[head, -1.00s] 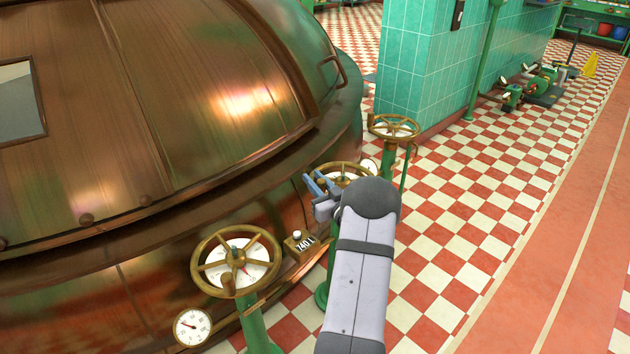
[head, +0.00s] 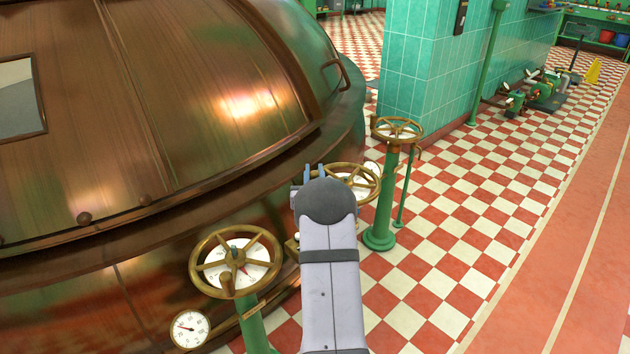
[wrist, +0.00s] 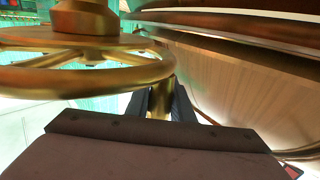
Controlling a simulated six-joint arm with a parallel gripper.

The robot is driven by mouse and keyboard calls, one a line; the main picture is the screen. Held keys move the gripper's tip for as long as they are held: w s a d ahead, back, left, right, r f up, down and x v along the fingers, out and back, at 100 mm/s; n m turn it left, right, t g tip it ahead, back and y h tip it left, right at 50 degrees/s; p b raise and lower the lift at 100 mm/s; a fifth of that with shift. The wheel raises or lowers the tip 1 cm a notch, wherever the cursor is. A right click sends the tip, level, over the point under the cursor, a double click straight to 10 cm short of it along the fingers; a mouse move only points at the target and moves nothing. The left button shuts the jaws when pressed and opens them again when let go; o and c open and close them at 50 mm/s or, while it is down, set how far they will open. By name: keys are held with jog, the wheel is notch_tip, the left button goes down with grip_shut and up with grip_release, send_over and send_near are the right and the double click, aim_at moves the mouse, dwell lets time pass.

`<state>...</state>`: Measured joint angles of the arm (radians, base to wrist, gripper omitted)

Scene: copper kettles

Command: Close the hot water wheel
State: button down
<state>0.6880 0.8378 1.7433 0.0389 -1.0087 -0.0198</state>
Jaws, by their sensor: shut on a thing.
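Three brass handwheels on green posts stand beside the copper kettle: a front wheel (head: 203,273), a middle wheel (head: 374,193) and a back wheel (head: 397,121). I cannot read which one is the hot water wheel. My gripper (head: 314,172) is at the left side of the middle wheel's rim, and my wrist hides part of that wheel. In the wrist view, the wheel's rim (wrist: 90,80) fills the upper left. There my gripper (wrist: 161,103) is shut on a brass handle (wrist: 161,96) at the rim's edge. The handle's lower end is hidden.
The copper kettle (head: 180,90) bulges close on the left. A round gauge (head: 190,328) sits low at the front. A green-tiled pillar (head: 420,70) stands behind the back wheel. The checkered floor (head: 470,220) to the right is open.

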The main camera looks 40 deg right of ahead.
jog(key=shift+w+d+f, duration=0.1)
jog(key=shift+w+d, duration=0.1)
jog(key=shift+w, duration=0.1)
jog(key=shift+w+d+b, duration=0.4)
jog(key=shift+d+b, duration=0.1)
jog(key=shift+d+m+g+h, duration=0.3)
jog(key=shift+d+h, duration=0.1)
jog(key=shift+d, duration=0.05)
jog(key=shift+r, duration=0.2)
jog(key=c, duration=1.6)
grip_release()
jog(key=shift+d, duration=0.1)
jog(key=shift+o, duration=0.2)
jog(key=shift+w+a, duration=0.1)
jog(key=shift+a, duration=0.1)
